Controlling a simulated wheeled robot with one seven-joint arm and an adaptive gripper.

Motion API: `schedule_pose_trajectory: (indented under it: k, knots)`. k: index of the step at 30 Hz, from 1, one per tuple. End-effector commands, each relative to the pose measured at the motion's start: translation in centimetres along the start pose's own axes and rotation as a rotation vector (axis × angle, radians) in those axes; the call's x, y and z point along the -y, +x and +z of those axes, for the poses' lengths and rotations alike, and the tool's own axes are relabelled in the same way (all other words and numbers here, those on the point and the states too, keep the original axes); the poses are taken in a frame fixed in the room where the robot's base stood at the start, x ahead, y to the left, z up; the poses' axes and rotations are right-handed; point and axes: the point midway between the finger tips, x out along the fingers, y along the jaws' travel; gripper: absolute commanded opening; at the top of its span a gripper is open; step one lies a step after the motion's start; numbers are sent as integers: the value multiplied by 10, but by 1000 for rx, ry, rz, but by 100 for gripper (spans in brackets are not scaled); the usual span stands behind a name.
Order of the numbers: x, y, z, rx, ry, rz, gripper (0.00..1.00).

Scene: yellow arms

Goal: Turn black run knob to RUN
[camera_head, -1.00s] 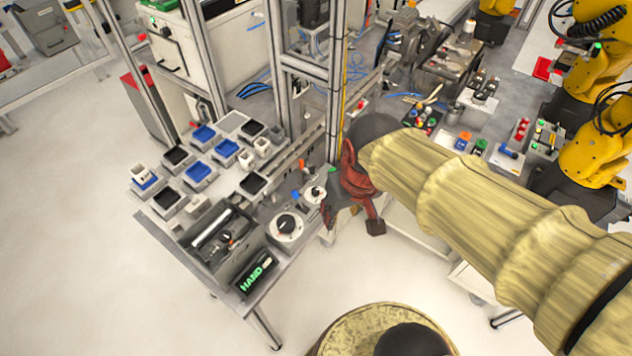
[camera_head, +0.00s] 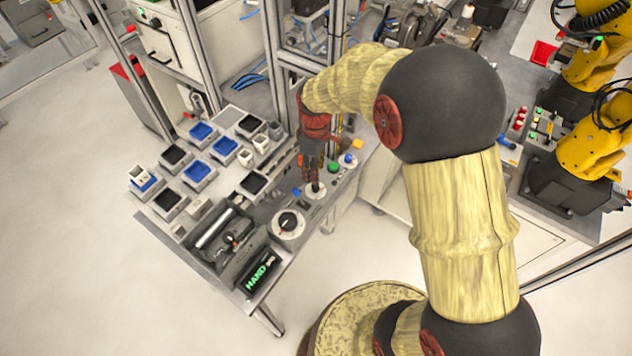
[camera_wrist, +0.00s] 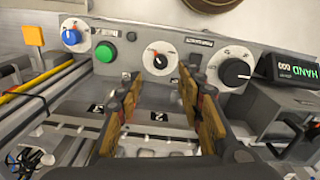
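Two black knobs on round white dials sit on the grey panel. The larger one (camera_head: 288,222) is beside the HAND display and also shows in the wrist view (camera_wrist: 235,72). The smaller one (camera_head: 315,187) is under my gripper and also shows in the wrist view (camera_wrist: 160,59). I cannot read which dial is marked RUN. My gripper (camera_head: 312,176) points down at the panel. In the wrist view my gripper (camera_wrist: 160,84) is open, its fingers apart with nothing between them. The smaller knob shows centred just beyond the gap; contact cannot be told.
A green button (camera_head: 333,167) and a blue knob (camera_head: 348,159) are right of the smaller dial. A lit HAND display (camera_head: 262,272) stands at the panel's near end. Metal posts (camera_head: 275,70) rise behind. Blue and black trays (camera_head: 225,147) fill the table's left.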

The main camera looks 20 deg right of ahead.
Motion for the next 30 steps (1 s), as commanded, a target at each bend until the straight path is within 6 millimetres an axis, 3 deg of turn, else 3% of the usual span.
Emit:
schedule_pose_trajectory:
  k: [13,25,30]
  knots:
    - [1,64,1,2,3,-2,37]
    - [1,72,0,1,3,-1,37]
    - [1,72,1,1,4,-1,29]
